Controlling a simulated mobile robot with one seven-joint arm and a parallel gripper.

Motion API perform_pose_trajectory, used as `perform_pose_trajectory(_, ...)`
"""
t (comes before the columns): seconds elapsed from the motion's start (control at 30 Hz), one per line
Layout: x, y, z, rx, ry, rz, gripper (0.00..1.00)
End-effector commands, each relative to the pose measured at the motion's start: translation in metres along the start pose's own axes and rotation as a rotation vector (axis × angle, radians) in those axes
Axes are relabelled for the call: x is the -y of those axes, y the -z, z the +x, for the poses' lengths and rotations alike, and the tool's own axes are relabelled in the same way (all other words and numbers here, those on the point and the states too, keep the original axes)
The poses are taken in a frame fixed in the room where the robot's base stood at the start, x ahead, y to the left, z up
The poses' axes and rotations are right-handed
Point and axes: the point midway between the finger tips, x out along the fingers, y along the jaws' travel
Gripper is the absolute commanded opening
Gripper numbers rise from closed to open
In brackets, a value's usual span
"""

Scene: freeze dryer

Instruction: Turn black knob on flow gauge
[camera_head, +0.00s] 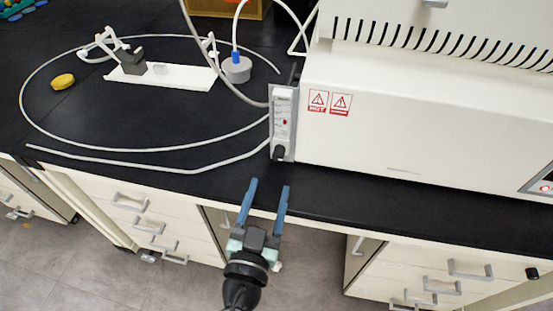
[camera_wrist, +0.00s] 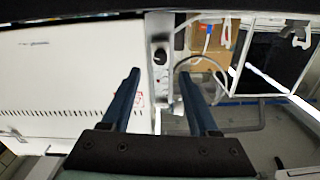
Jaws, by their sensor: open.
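The flow gauge (camera_head: 283,118) is a narrow, light upright panel on the left end of the white machine. Its black knob (camera_head: 279,152) sits at the bottom of the panel, just above the black counter. In the wrist view the black knob (camera_wrist: 160,57) shows between and beyond my fingertips, with the gauge (camera_wrist: 160,80) around it. My gripper (camera_head: 269,186) has two blue fingers spread apart with nothing between them. It is in front of the counter edge, below the knob in the head view, and looks apart from it. The wrist view also shows the gripper (camera_wrist: 159,75).
The white machine (camera_head: 400,125) fills the right of the counter. A grey hose (camera_head: 150,149) loops over the counter left of the gauge. A white tray (camera_head: 180,78), a grey round piece (camera_head: 237,69) and a yellow object (camera_head: 63,81) lie farther back. Drawers (camera_head: 150,220) stand below the counter.

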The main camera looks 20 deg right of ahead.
Motion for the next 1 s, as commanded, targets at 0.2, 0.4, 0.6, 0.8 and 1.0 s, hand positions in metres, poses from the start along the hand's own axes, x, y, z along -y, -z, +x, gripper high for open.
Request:
perform_pose_trajectory(0.2, -0.001, 0.004, 0.045, -0.003, -0.004, -0.001, 0.61)
perform_pose_trajectory(0.4, 0.000, 0.002, 0.069, -0.001, -0.001, -0.001, 0.61)
perform_pose_trajectory(0.6, -0.001, 0.001, 0.077, -0.001, -0.002, -0.001, 0.61)
perform_pose_trajectory(0.8, -0.001, 0.000, 0.077, -0.001, -0.001, -0.001, 0.61)
perform_pose_trajectory(1.0, 0.000, 0.000, 0.076, -0.001, -0.001, -0.001, 0.28)
